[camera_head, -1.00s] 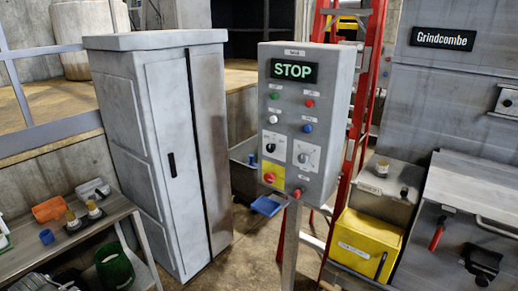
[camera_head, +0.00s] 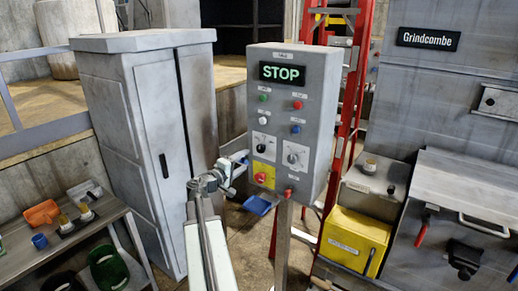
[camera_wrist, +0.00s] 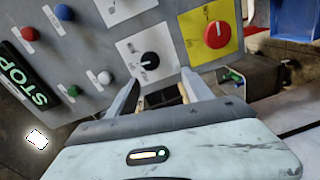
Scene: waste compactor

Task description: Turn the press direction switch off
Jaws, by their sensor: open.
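The grey control panel (camera_head: 318,130) carries two rotary switches on white plates. The left switch (camera_head: 263,148) has a black knob; the right switch (camera_head: 293,157) sits beside it. Their labels are too small to read, so I cannot tell which is the press direction switch. My gripper (camera_head: 240,165) is in front of the panel's lower left edge. In the wrist view my gripper (camera_wrist: 162,88) is open and empty, its fingers pointing at the panel near the black-knobbed switch (camera_wrist: 149,60), not visibly touching it. The other plate is cut off at the top.
A red knob on a yellow plate (camera_head: 262,175) lies just below the left switch. Green, red, white and blue buttons and a lit STOP display (camera_head: 282,73) are above. A blue tray (camera_head: 258,204) is below. A grey cabinet (camera_head: 145,130) stands left, a red ladder (camera_head: 352,110) behind.

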